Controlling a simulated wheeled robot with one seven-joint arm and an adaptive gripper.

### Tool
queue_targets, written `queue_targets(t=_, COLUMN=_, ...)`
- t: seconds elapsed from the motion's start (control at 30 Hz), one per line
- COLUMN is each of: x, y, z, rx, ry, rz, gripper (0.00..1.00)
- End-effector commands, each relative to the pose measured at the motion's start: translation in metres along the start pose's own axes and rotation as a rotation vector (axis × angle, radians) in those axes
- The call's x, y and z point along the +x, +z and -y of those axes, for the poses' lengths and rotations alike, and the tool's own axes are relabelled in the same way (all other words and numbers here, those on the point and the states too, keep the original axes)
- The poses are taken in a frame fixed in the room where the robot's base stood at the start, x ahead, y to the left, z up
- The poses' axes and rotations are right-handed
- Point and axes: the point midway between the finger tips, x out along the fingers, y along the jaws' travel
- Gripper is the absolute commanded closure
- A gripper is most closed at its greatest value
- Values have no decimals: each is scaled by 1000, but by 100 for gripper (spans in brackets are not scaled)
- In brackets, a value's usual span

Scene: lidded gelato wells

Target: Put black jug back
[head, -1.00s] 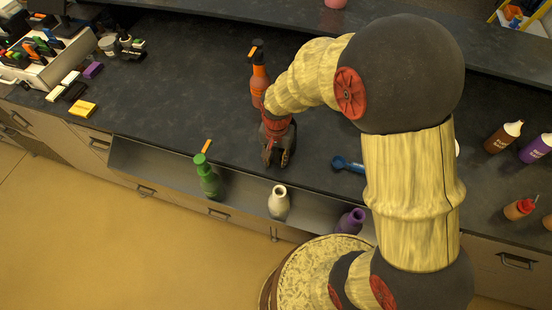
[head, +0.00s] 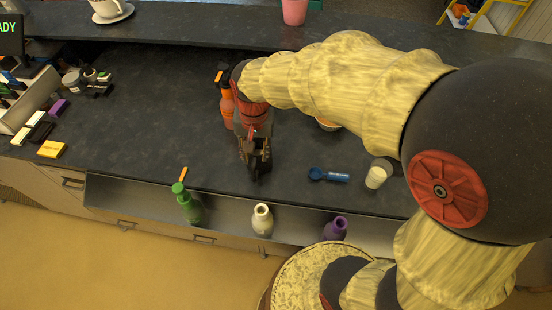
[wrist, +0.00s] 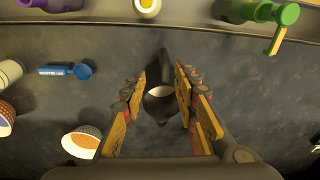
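The black jug (wrist: 160,106) stands out between my fingers in the wrist view. Its pale round inside faces the camera and a narrow dark part points to the top of the picture. My gripper (wrist: 161,80) has its orange-padded fingers close against both sides of the jug and appears shut on it. In the head view my gripper (head: 256,160) points down over the dark counter, behind the white bottle. The jug is mostly hidden there by the fingers. I cannot tell whether its base touches the counter.
A steel rail (head: 115,191) along the front edge holds a green bottle (head: 189,206), a white bottle (head: 262,222) and a purple bottle (head: 335,229). An orange bottle (head: 227,106) stands behind my gripper. A blue scoop (head: 328,175) and a pale cup (head: 378,175) lie to the right.

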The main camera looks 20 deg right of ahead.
Motion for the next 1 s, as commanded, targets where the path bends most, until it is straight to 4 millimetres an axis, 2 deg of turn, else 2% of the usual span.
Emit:
queue_targets(t=0.03, x=-25, y=5, z=-8, rx=-37, ry=-24, rz=-42, gripper=70)
queue_targets(t=0.2, x=-90, y=37, z=-42, rx=-210, ry=-76, rz=-182, gripper=70)
queue_targets(t=0.3, x=-116, y=59, z=-61, rx=-304, ry=-89, rz=-261, gripper=70)
queue_targets(t=0.4, x=-132, y=77, z=-76, rx=-381, ry=-93, rz=-327, gripper=70)
queue_targets(t=0.6, x=-143, y=97, z=-92, rx=-465, ry=-88, rz=-399, gripper=70)
queue_targets(t=1.0, x=-144, y=99, z=-93, rx=-476, ry=-86, rz=-404, gripper=70)
